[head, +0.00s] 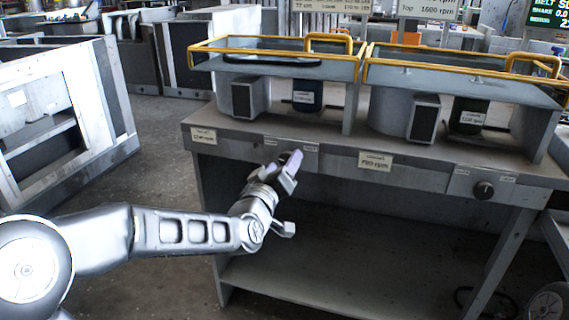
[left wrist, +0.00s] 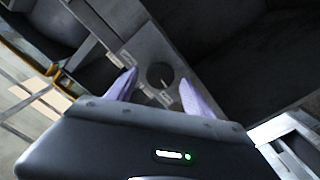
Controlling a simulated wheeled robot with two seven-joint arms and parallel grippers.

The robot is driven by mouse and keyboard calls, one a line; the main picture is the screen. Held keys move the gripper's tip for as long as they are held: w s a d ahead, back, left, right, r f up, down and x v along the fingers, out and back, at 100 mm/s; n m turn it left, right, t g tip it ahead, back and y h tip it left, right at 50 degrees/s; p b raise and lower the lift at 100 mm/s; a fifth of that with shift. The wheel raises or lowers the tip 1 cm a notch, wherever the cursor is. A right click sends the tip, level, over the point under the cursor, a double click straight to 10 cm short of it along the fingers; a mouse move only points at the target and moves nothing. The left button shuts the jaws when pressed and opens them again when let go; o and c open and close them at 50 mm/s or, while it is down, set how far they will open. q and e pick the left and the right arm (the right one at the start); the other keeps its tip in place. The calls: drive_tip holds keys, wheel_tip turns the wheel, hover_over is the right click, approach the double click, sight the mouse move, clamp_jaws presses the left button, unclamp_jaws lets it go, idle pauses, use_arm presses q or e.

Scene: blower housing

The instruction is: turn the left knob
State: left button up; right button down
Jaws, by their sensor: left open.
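The left knob (left wrist: 159,75) shows in the left wrist view as a dark round dial with a pale pointer mark, on a grey panel between my fingertips. In the head view it is hidden behind my left gripper (head: 291,160), which is at the left part of the bench's front panel (head: 228,145). The left gripper's two pale violet fingers (left wrist: 158,88) are open, one on each side of the knob. I cannot tell whether they touch it. The right knob (head: 483,190) is dark and round, at the right end of the panel. My right gripper is not in view.
Two blower housings with yellow rails (head: 275,43) stand on the bench top above the panel. A label plate (head: 375,161) sits mid-panel. The space under the bench, above its lower shelf (head: 300,285), is open. A grey cabinet (head: 62,110) stands at left.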

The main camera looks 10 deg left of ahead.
use_arm(q)
drive_tip(key=shift+w, duration=0.65)
clamp_jaws()
